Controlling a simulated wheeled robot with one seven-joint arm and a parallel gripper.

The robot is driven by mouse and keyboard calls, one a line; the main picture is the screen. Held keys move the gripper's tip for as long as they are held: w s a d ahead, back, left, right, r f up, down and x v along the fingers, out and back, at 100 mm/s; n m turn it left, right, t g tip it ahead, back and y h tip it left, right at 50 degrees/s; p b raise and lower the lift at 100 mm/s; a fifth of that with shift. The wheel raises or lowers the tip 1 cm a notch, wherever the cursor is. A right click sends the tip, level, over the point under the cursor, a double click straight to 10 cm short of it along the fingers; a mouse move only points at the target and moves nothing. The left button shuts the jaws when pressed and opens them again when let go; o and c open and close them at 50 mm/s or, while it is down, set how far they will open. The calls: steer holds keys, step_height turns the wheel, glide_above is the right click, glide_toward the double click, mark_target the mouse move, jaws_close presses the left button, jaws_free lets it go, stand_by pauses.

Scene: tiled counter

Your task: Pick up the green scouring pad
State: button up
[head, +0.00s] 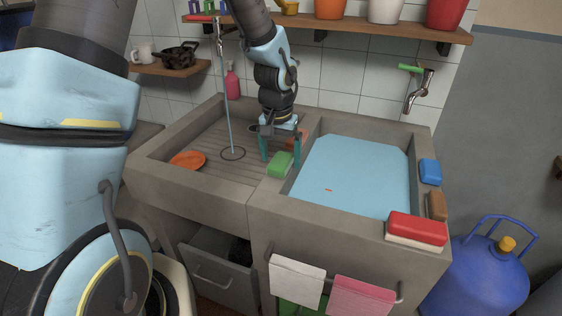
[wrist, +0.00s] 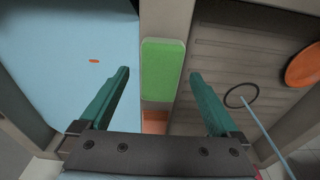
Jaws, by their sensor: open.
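The green scouring pad (head: 280,164) lies on the stone divider between the drainboard and the water-filled basin. In the wrist view the pad (wrist: 163,70) appears as an upright green rectangle. My gripper (head: 281,164) is above the divider with its teal fingers pointing down. In the wrist view the open fingers (wrist: 160,75) stand on either side of the pad, with clear gaps, and nothing is between them in a grip. How high the fingertips are above the pad I cannot tell exactly.
An orange-brown block (wrist: 155,122) lies on the divider just behind the pad. Water fills the right basin (head: 350,170). A thin water stream (head: 227,110) falls onto the drainboard near an orange dish (head: 187,160). Blue (head: 430,172), brown and red (head: 417,229) items sit on the right rim.

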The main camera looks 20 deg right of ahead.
steer(key=shift+f, duration=0.4)
steer(key=shift+f, duration=0.25)
stand_by(0.4)
steer(key=c, duration=1.4)
